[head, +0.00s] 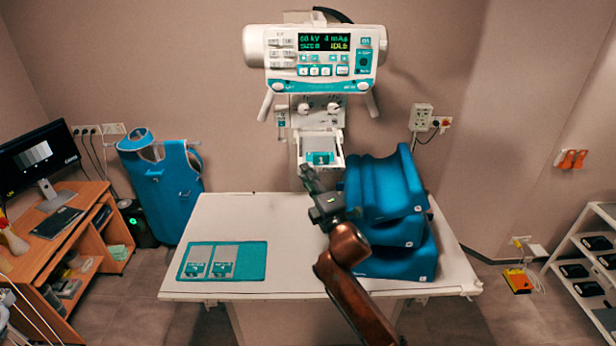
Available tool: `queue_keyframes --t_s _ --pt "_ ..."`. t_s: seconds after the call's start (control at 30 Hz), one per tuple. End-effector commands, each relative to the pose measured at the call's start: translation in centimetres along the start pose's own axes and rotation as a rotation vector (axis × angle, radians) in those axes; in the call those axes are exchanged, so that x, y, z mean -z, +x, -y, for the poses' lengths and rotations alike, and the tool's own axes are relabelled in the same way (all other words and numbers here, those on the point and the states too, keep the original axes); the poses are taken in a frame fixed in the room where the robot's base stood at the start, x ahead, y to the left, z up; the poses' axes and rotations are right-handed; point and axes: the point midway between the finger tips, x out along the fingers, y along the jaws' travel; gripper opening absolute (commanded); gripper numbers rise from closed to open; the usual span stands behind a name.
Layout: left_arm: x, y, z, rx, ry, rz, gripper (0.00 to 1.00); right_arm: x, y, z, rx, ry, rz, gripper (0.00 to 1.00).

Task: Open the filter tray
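The filter tray (340,160) is a small white frame below the X-ray unit's control panel (320,70). It appears to stick out toward me, with a teal and grey plate (319,158) lying in it. My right gripper (305,172) is at the tray's front left corner in the picture, with its dark fingers pointing up toward it. I cannot tell whether the fingers touch the tray or how far apart they are. My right arm comes from the bottom and hides part of the table. My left gripper is not in view.
The white table (225,215) lies below the tray. Blue cushions (385,190) are stacked on it, close to the right of my gripper. A teal mat (252,262) with two filter plates lies at its front left. The table's left back is clear.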

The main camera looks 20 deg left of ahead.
Motion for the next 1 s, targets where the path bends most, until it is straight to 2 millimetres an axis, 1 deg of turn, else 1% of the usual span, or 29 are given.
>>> queue_keyframes --t_s 0.03,0.1,0.13,0.3,0.43,0.57,0.7,0.77,0.87,1.0 --pt "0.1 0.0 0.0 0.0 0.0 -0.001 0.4 0.3 0.0 -0.8 -0.013 -0.003 -0.006 0.19" --pt "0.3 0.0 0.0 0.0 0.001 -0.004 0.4 0.3 0.0 -0.7 -0.012 -0.002 -0.005 0.24" --pt "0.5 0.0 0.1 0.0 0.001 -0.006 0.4 0.2 0.0 -0.7 -0.011 -0.001 -0.005 0.24" --pt "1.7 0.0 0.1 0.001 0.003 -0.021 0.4 0.2 0.0 -0.4 -0.006 0.001 -0.004 0.24" --pt "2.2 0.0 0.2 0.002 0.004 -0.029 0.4 0.2 0.0 -0.2 -0.003 0.002 -0.003 0.24" --pt "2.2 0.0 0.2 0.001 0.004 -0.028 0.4 0.1 0.0 0.0 -0.001 0.002 -0.002 0.24" --pt "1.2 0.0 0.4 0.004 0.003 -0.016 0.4 0.0 -0.2 0.1 0.001 0.003 -0.001 0.24" --pt "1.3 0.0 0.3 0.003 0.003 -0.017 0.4 -0.1 -0.6 0.1 0.002 0.003 0.001 0.24" --pt "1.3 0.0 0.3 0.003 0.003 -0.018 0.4 -0.1 -1.8 0.1 0.001 0.002 0.0 0.24" --pt "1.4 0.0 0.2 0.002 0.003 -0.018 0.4 -0.1 -4.4 0.1 0.0 0.001 0.0 0.24"
